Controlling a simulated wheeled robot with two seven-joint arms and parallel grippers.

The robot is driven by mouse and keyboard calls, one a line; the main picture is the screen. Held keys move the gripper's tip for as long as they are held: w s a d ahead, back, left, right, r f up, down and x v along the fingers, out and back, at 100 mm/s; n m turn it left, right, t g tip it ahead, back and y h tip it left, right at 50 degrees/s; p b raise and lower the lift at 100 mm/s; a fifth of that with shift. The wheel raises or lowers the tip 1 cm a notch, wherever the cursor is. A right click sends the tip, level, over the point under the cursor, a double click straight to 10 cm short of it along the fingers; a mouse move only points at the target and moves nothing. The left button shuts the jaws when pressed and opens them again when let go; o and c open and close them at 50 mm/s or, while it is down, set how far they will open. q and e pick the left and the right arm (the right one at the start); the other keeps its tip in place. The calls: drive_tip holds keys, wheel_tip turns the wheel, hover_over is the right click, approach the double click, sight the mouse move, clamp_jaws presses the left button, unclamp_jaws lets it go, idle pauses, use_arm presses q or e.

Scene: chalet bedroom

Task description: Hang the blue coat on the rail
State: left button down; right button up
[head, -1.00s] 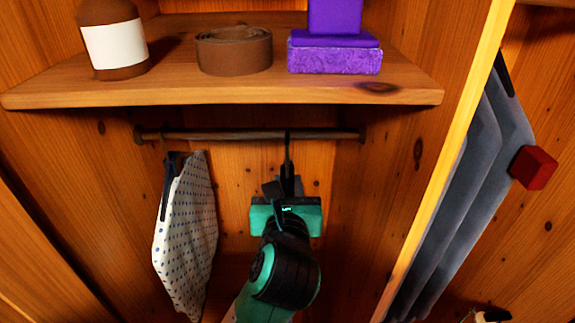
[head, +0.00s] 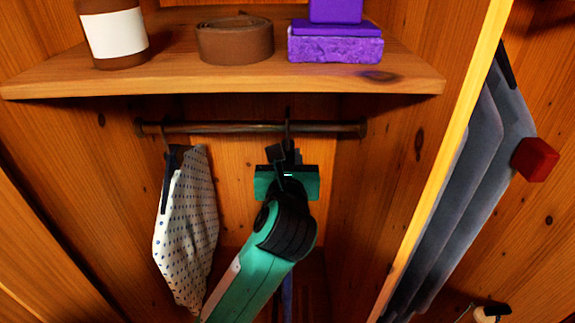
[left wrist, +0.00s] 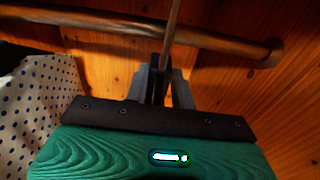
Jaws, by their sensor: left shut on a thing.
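The rail (head: 230,128) runs under the shelf. My left gripper (head: 284,156) is just below its right half, shut on a dark hanger stem (left wrist: 171,35). The hanger hook (head: 288,122) reaches up to the rail and crosses it in the head view. In the left wrist view the stem rises from my fingers (left wrist: 161,82) past the rail (left wrist: 215,42). I cannot tell whether the hook rests on the rail. A narrow blue strip (head: 287,300), perhaps the blue coat, shows below my arm; the rest is hidden behind the arm. My right gripper is out of view.
A white dotted garment (head: 187,230) hangs at the rail's left end. The shelf (head: 200,88) above holds a brown bottle (head: 112,35), a coiled belt (head: 235,42) and purple boxes (head: 335,48). A partition (head: 445,160) stands right, with grey-blue garments (head: 470,190) and a red block (head: 535,160) beyond.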

sight(288, 163)
use_arm(q)
drive_tip(key=shift+w+b, duration=0.3)
drive_tip(key=shift+w, duration=1.3)
drive_tip(key=shift+s+f+b, duration=0.1)
drive_tip(key=shift+f+b, duration=0.5)
drive_tip(key=shift+f, duration=0.5)
drive_tip(key=c, duration=1.1)
unclamp_jaws()
drive_tip(key=shift+f, duration=0.1)
